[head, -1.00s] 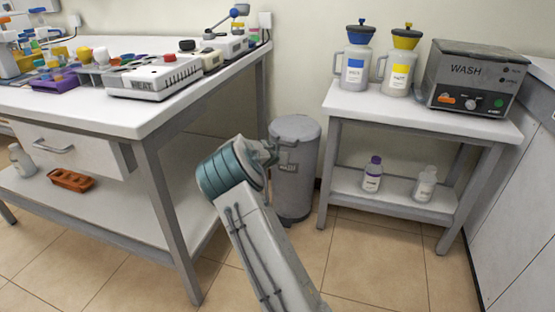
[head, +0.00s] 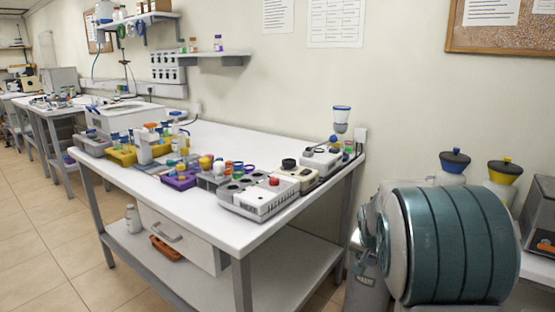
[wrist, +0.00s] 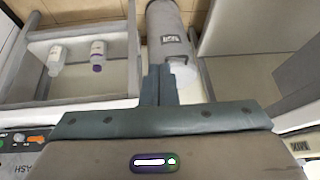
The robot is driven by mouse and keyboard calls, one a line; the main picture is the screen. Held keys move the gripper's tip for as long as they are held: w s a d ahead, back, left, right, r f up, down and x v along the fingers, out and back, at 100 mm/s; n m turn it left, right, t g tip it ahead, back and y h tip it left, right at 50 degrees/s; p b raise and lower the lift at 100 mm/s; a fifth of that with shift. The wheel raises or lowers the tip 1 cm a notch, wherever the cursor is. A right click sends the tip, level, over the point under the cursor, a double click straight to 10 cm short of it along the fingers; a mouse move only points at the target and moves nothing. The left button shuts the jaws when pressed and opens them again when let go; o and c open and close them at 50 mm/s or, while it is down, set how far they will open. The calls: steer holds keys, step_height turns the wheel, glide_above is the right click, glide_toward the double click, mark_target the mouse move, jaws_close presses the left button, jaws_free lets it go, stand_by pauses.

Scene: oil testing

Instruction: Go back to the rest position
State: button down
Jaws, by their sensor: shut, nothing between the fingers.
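My gripper (wrist: 158,72) shows in the wrist view with its two dark fingers together and nothing between them. It points toward the grey bin (wrist: 171,35), which stands on the floor and lies beyond the fingertips in this view. In the head view my teal and grey arm fills the lower right, close to the camera. The gripper's fingers cannot be made out there.
The long white workbench (head: 205,215) carries several racks and a heater (head: 262,199). Two jugs with blue (head: 455,160) and yellow (head: 504,171) lids stand behind my arm. A small side table with bottles on its shelf (wrist: 75,80) shows in the wrist view.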

steer(key=s+a+r+n+g+y+p, duration=0.1)
steer(key=s+a+r+n+p, duration=0.2)
steer(key=s+a+r+p, duration=0.2)
steer(key=s+a+r+n+g+y+p, duration=0.1)
steer(key=s+a+r+n+p, duration=0.2)
steer(key=s+r+p, duration=0.8)
steer(key=s+a+r, duration=0.2)
steer(key=s+r, duration=0.4)
steer(key=s, duration=0.7)
